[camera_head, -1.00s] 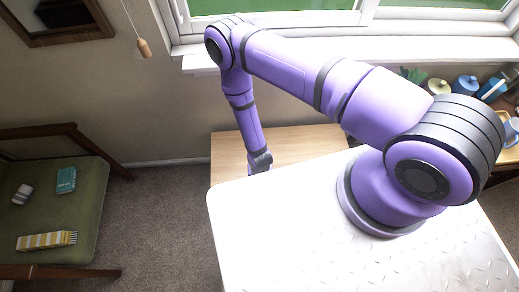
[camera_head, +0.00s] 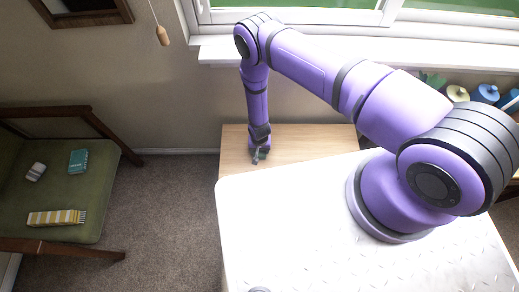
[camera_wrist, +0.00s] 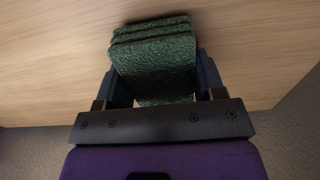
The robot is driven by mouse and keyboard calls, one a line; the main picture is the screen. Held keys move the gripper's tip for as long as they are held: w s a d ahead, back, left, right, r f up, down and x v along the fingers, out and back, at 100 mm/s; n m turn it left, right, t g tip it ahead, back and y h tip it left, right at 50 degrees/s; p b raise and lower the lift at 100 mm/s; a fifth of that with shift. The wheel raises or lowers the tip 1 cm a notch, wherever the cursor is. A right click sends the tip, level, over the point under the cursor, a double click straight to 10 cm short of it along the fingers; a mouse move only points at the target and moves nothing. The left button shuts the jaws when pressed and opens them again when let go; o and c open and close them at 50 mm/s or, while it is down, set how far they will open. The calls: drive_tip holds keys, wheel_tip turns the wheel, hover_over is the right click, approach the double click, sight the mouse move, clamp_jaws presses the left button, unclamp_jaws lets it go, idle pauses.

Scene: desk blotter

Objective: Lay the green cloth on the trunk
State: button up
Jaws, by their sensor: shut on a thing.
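The green cloth (camera_wrist: 155,60) is folded in several layers and sits between the two fingers of my gripper (camera_wrist: 158,88) in the wrist view. My gripper (camera_head: 261,156) is shut on it. Behind the cloth is a light wooden top (camera_wrist: 50,60), which I take to be the trunk. In the head view the wooden top (camera_head: 290,142) lies below the window, and my gripper is over its left part, near the front edge. The cloth is small and dark there. I cannot tell whether it touches the wood.
A wooden chair with a green seat (camera_head: 60,190) stands at left, holding a striped yellow cloth (camera_head: 56,218), a teal box (camera_head: 78,161) and a small pale block (camera_head: 36,171). A cord with a wooden pull (camera_head: 162,36) hangs by the window. Jars (camera_head: 486,94) stand at right.

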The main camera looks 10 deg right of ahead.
drive_tip(key=shift+f, duration=0.3)
drive_tip(key=shift+f, duration=0.1)
drive_tip(key=o, duration=1)
drive_tip(key=shift+o, duration=0.2)
wheel_tip(320, 180, up, 12)
